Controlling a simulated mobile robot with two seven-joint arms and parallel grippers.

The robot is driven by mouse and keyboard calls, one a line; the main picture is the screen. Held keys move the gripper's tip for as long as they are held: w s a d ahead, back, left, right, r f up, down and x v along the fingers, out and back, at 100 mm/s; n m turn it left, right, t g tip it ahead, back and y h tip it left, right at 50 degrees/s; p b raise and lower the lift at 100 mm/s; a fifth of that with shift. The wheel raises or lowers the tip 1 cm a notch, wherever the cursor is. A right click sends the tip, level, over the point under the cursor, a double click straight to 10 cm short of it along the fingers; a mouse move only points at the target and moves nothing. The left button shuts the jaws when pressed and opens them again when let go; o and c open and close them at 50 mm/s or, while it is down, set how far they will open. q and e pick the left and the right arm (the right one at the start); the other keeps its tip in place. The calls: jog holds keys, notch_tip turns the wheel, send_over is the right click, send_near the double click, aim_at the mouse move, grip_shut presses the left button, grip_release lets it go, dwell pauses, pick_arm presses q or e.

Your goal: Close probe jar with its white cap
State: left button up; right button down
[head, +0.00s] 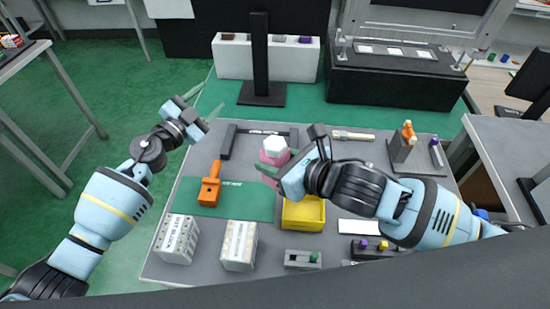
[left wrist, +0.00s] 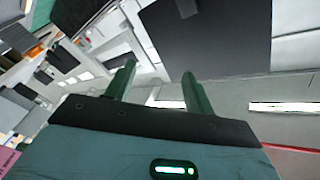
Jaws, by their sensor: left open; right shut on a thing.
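The pink jar (head: 272,159) stands near the middle of the grey table. The white six-sided cap (head: 276,145) shows at its top; I cannot tell whether it is fully seated. My right gripper (head: 270,172) is shut on the pink jar from the right and front, with a green finger across its side. The gripper hides part of the jar. My left gripper (head: 203,103) is open and empty, raised at the table's far left edge, away from the jar. Its two fingers (left wrist: 158,90) show apart in the left wrist view with nothing between them.
A yellow bin (head: 303,214) stands in front of my right gripper.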

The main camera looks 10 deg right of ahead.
pick_arm(q)
jog(key=s+d+r+m+g+h, duration=0.1)
jog(key=s+d+r+m+g, duration=0.55)
jog(key=d+m, duration=0.3)
jog(key=s+d+r+m+g+h, duration=0.1)
jog(key=s+d+r+m+g, duration=0.45)
jog(key=d+m+g, duration=0.4)
jog(key=m+y, duration=0.7)
jog(key=y, duration=0.6)
send_over(275, 142)
jog(key=d, duration=0.1)
jog(key=shift+w+r+t, duration=0.25)
jog(key=shift+t, duration=0.15)
jog(key=shift+s+a+r+m+t+y, duration=0.3)
jog(key=shift+a+r+m+t+y, duration=0.1)
jog(key=shift+a+y, duration=0.15)
jog(key=shift+f, duration=0.1)
jog(key=shift+f, duration=3.95)
